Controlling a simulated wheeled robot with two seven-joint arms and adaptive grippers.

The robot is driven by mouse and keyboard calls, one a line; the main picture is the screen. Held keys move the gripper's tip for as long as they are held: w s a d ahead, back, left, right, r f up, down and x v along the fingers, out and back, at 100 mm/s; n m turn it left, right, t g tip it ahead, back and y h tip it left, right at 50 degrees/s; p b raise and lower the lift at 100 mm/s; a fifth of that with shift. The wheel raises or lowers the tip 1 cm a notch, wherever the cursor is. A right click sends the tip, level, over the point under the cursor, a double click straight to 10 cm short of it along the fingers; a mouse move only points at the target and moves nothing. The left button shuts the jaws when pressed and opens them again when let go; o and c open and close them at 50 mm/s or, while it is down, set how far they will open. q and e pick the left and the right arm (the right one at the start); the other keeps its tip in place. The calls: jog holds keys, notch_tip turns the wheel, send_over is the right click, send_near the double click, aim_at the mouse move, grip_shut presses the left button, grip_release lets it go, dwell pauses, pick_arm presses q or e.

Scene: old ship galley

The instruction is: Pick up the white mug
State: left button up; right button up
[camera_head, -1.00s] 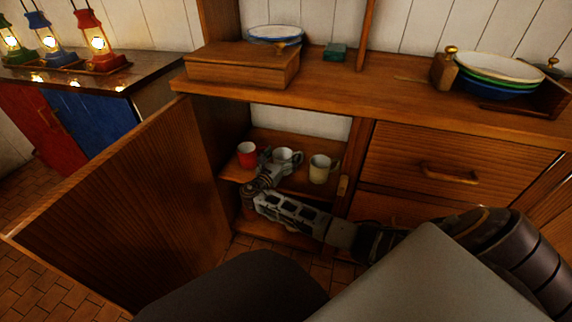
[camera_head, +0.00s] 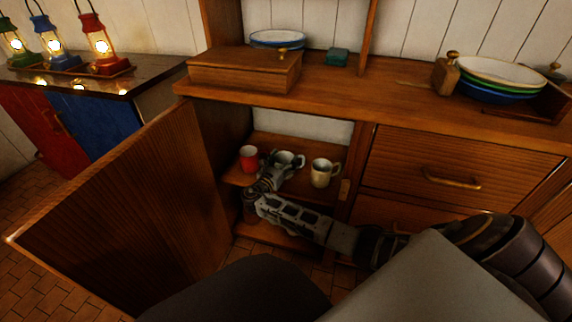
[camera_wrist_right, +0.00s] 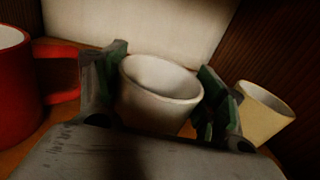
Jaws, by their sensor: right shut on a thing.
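The white mug (camera_wrist_right: 160,92) is the middle one of three mugs in the open cupboard; in the head view it (camera_head: 287,158) is partly hidden by my gripper. My right gripper (camera_wrist_right: 160,90) has one finger on each side of the mug and is shut on it. In the head view the gripper (camera_head: 283,166) is at the cupboard shelf. The mug is upright or slightly tilted; I cannot tell whether it touches the shelf (camera_head: 235,177). My left gripper is not in view.
A red mug (camera_head: 249,158) stands left of the white mug and a cream mug (camera_head: 321,173) stands right of it, both close. The open cupboard door (camera_head: 120,210) is on the left. The countertop (camera_head: 360,95) is above the shelf.

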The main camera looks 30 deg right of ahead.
jog(key=shift+r, duration=0.15)
jog(key=shift+r+p, duration=0.5)
jog(key=shift+r, duration=0.25)
pick_arm(q)
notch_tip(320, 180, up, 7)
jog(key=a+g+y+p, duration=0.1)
jog(key=p, duration=0.3)
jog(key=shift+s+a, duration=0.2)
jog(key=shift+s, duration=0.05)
pick_arm(e)
notch_tip(320, 180, up, 8)
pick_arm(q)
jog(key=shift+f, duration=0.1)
pick_arm(e)
jog(key=shift+r, duration=0.1)
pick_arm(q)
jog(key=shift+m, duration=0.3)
pick_arm(e)
jog(key=shift+a, duration=0.1)
